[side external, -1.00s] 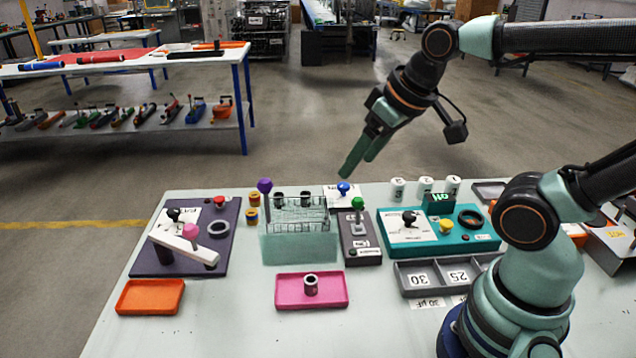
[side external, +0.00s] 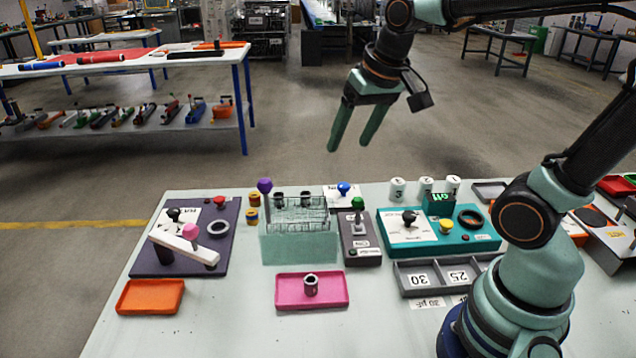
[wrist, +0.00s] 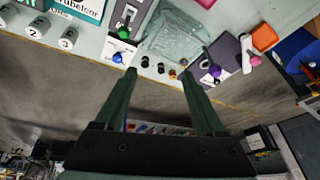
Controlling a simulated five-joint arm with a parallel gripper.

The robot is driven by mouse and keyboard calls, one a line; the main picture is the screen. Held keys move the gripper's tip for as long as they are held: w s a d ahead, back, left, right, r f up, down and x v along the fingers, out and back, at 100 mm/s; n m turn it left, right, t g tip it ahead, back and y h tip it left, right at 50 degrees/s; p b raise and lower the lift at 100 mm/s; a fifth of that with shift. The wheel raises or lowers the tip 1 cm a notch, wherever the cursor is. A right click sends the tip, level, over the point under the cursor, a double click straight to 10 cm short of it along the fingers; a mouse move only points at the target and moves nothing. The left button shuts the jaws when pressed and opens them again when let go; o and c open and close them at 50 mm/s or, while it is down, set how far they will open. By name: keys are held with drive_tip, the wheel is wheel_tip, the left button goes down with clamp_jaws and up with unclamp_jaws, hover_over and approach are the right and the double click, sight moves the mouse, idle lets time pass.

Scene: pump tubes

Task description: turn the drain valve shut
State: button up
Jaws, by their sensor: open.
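My gripper (side external: 350,142) is open and empty, high above the back edge of the table, with its fingers pointing down. In the wrist view my gripper (wrist: 158,75) has its two fingers well apart with nothing between them. Several coloured knobs stand on the table: a blue knob (side external: 344,187) on a white plate, a green knob (side external: 358,203) on a dark switch box, and a purple knob (side external: 265,186) beside the clear tank (side external: 298,250). A pink knob (side external: 191,231) sits on a white bar at the left. I cannot tell which is the drain valve; the labels are too small to read.
A teal panel (side external: 470,242) with a yellow knob stands to the right, with white numbered cylinders (side external: 398,189) behind it. An orange tray (side external: 150,297) and a pink tray (side external: 335,290) lie in front. The air around my gripper is clear.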

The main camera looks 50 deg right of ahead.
drive_tip(key=w+d+f+m+g, duration=0.2)
drive_tip(key=w+d+f+m, duration=0.1)
drive_tip(key=w+d+m, duration=0.55)
drive_tip(key=m+g, duration=0.2)
drive_tip(key=m, duration=0.4)
approach(343, 185)
drive_tip(key=shift+n, duration=0.25)
drive_tip(key=f, duration=0.8)
drive_tip(key=shift+w+d+f, duration=0.15)
drive_tip(key=shift+d+f, duration=0.1)
drive_tip(key=shift+f, duration=0.1)
drive_tip(key=shift+c, duration=0.4)
clamp_jaws()
